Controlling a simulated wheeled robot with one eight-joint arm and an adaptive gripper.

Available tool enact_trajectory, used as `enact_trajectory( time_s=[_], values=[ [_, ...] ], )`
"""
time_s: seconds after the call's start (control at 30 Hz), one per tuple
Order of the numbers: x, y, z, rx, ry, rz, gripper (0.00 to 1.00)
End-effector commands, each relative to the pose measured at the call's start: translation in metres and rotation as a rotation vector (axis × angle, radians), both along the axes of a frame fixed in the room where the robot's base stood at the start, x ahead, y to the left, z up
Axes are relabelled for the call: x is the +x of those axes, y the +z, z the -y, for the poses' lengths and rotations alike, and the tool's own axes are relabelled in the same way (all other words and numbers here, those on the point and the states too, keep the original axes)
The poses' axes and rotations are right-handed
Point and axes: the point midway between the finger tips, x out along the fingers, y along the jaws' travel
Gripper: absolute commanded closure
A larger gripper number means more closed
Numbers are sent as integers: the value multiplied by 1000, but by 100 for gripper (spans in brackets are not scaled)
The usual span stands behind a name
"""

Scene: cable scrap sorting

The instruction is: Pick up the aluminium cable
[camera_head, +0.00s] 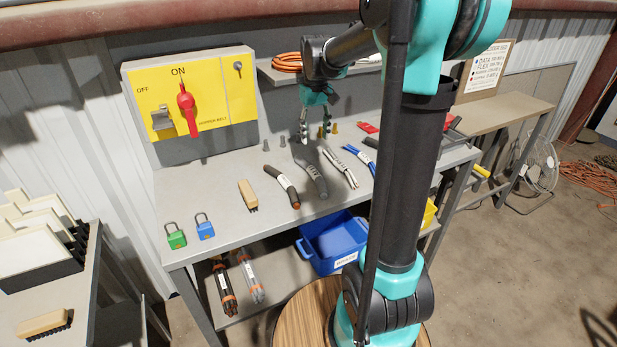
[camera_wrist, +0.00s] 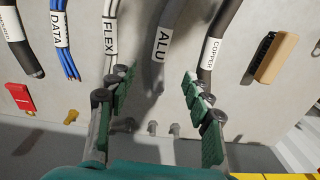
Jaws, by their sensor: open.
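The aluminium cable (camera_head: 312,178) is a thick grey piece lying on the grey workbench. In the wrist view it is the grey cable with the white ALU label (camera_wrist: 162,45), near the middle. My gripper (camera_head: 314,130) is over the back part of the bench, by the cable's far end. In the wrist view my gripper (camera_wrist: 159,82) is open and empty, with one finger to each side of the cable's end. I cannot tell the height of the fingertips above the bench.
The FLEX cable (camera_wrist: 110,30) and COPPER cable (camera_wrist: 212,45) flank the aluminium cable closely. The blue DATA cable (camera_wrist: 62,45) lies farther left. A brush (camera_head: 247,194), small bolts (camera_head: 283,141) and padlocks (camera_head: 176,236) are on the bench. A blue bin (camera_head: 335,240) sits below.

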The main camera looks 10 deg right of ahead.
Motion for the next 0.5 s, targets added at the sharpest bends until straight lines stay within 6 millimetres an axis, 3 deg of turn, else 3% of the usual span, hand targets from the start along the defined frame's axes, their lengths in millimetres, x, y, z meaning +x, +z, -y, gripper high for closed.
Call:
enact_trajectory(
  time_s=[0.3,0.5],
  values=[
    [0,-62,0,0,-1,1,49],
    [-1,-82,0,0,-1,1,49]
  ],
)
